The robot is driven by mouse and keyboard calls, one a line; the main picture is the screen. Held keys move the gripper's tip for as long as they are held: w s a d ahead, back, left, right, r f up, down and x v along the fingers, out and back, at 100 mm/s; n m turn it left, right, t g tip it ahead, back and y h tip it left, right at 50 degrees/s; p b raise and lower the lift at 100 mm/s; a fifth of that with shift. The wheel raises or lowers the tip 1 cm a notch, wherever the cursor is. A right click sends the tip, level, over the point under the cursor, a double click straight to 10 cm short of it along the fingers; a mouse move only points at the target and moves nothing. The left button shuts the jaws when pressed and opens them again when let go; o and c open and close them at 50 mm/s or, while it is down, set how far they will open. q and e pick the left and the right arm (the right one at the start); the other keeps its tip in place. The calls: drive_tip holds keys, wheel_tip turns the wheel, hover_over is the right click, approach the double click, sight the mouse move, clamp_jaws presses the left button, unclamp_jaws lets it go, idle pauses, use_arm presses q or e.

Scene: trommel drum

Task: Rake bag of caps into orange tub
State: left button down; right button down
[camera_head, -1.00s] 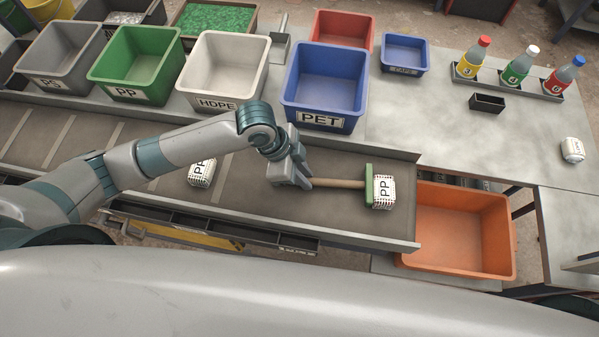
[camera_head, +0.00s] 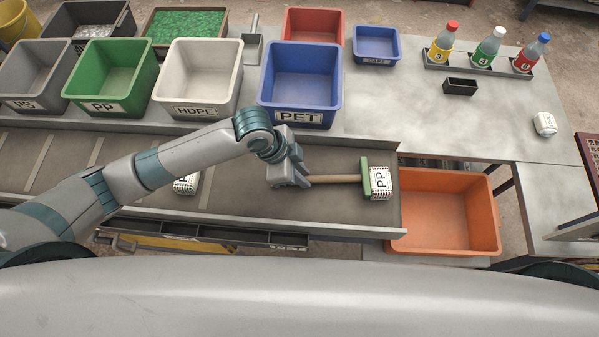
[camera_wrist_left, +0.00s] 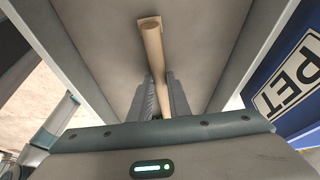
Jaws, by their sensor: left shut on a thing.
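My left gripper (camera_head: 301,171) is shut on the wooden handle of a rake (camera_head: 335,179) above the belt. The handle also runs between the fingers in the left wrist view (camera_wrist_left: 153,60). The rake's green head (camera_head: 365,177) stands upright at the left side of a white patterned bag marked PP (camera_head: 380,182), seemingly touching it. That bag is on the belt close to its right end. The orange tub (camera_head: 479,237) is just past the belt's end, lower down, and its visible inside looks empty. My right gripper is not in view.
Another PP bag (camera_head: 186,185) lies on the belt (camera_head: 235,195), partly hidden by my left arm. A blue PET tub (camera_head: 332,101) and other tubs stand behind the belt. A white bag (camera_head: 545,124) and several bottles are on the right table (camera_head: 425,110).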

sight(328, 180)
use_arm(q)
drive_tip(key=shift+d, duration=0.2)
drive_tip(key=shift+d+p, duration=1)
drive_tip(key=shift+d, duration=1.8)
drive_tip(key=shift+r, duration=0.1)
drive_tip(key=shift+p+v, duration=1.1)
drive_tip(key=shift+v, duration=0.35)
drive_tip(key=shift+r, duration=0.35)
drive_tip(key=v, duration=0.6)
drive_tip(key=shift+w+d+r, duration=0.15)
drive_tip(key=shift+d+r, duration=0.05)
drive_tip(key=shift+r, duration=0.3)
drive_tip(key=shift+f, duration=0.1)
